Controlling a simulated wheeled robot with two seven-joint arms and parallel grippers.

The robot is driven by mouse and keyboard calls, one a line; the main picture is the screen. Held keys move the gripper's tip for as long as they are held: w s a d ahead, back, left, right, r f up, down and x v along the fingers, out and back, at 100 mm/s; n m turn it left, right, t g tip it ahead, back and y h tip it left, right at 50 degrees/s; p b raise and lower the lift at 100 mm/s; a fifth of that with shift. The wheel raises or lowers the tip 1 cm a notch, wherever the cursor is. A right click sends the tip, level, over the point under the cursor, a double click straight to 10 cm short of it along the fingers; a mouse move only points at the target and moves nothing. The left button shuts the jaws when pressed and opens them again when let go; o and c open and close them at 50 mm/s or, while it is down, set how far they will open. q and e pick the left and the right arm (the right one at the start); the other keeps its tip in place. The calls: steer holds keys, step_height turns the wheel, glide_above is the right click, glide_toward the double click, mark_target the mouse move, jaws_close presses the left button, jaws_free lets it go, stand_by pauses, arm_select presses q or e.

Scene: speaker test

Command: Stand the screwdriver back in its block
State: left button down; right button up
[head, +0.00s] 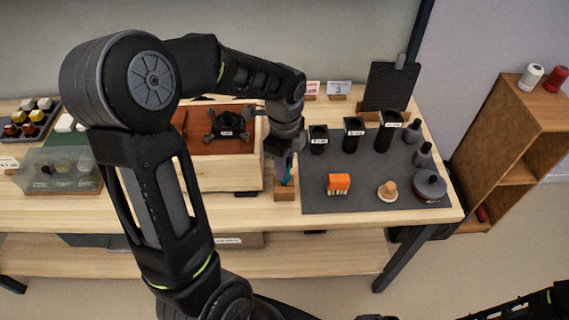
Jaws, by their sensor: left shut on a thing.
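My left gripper (284,166) points down over the small wooden block (285,190) at the table's front middle. It is shut on the screwdriver (288,180), of which only a small teal and purple part shows between the fingers and the block. The fingers and wrist hide the rest, so I cannot tell whether its tip is in the block's hole or just above it. The block stands just left of the grey mat. My right gripper is not in view.
The grey mat (355,204) holds an orange brush-like piece (338,183), a wooden knob (388,191), a dark round pot (429,186) and several black cups. A wooden box (232,178) stands close left of the block. A wooden shelf (510,140) stands at right.

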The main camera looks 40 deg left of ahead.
arm_select(q)
steer(key=shift+f+b, duration=0.65)
steer(key=shift+f, duration=0.2)
stand_by(0.6)
steer(key=c, duration=1.1)
jaws_free()
steer(key=shift+r, duration=0.1)
step_height(320, 180, up, 8)
steer(key=shift+f+b, duration=0.15)
steer(key=shift+b, duration=0.15)
